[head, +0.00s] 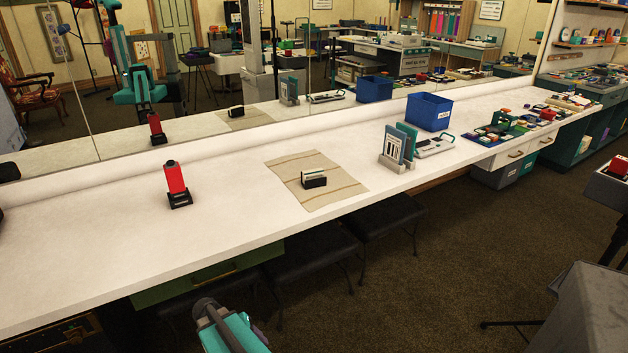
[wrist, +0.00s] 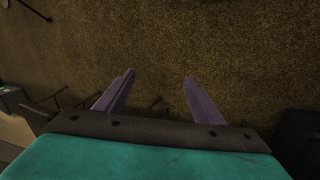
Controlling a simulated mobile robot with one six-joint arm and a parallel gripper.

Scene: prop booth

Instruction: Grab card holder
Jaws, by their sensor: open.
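The card holder (head: 313,179), a small black holder with pale cards standing in it, sits on a beige striped cloth (head: 335,197) on the long white counter in the head view. My gripper (wrist: 158,75) shows in the wrist view with its two purple fingers apart and nothing between them. In the head view my teal arm shows at the bottom edge, in front of the counter and well short of the card holder; the fingertips cannot be made out there. The card holder is not in the wrist view.
A red object on a black stand (head: 176,187) is left of the cloth. Right of it are a rack of upright panels (head: 397,147) and a blue bin (head: 429,112). Dark stools (head: 310,250) stand under the counter's front edge. A mirror (head: 300,60) runs behind the counter.

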